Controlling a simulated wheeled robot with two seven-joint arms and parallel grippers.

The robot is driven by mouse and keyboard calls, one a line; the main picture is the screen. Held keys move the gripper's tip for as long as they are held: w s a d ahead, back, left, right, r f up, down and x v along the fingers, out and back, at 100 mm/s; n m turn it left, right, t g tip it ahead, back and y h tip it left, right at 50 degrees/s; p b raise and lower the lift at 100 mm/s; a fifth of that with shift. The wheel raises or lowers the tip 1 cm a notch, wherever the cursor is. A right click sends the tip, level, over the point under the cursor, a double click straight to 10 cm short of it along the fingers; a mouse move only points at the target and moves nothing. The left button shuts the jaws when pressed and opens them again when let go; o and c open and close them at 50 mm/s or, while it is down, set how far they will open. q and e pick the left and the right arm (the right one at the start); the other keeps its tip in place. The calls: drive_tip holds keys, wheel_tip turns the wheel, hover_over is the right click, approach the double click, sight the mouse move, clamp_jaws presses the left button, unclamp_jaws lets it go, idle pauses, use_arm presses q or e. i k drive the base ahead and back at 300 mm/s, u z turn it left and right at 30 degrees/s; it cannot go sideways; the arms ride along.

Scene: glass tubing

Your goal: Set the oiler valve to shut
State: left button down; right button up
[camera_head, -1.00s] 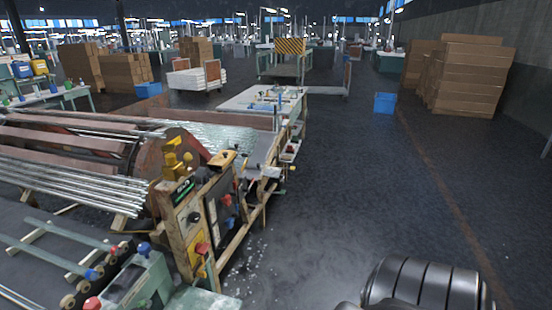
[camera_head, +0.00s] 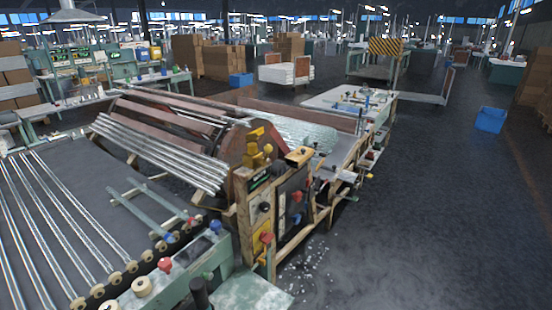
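I cannot tell for sure which part is the oiler valve. A yellow fitting (camera_head: 256,148) stands on top of the wooden-framed control panel (camera_head: 250,215) of the glass tubing machine. The panel carries a black knob (camera_head: 265,207), a red knob (camera_head: 267,238) and a dark plate with small red and blue parts. A blue knob (camera_head: 215,227) and a red knob (camera_head: 165,265) sit on the green bench in front. All are too small to read a valve position. Neither of my grippers is in view.
Glass tubes (camera_head: 60,215) lie on the dark bed at the left, with rollers along its edge. More tubes lie on the sloped rack (camera_head: 160,150). Glass bits litter the floor by the panel. The floor to the right is open, with a blue bin (camera_head: 491,119) farther back.

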sight(261, 162)
drive_tip(key=z, duration=0.5)
drive_tip(key=k, duration=0.6)
drive_tip(key=z, duration=0.95)
drive_tip(key=k, duration=0.75)
drive_tip(key=z, duration=0.75)
drive_tip(key=i, duration=1.95)
drive_tip(key=u, duration=0.2)
drive_tip(key=i, duration=1.85)
drive_tip(key=u, duration=1.75)
drive_tip(key=i, duration=0.95)
drive_tip(key=u, duration=1.2)
drive_tip(key=i, duration=0.25)
drive_tip(key=u, duration=0.2)
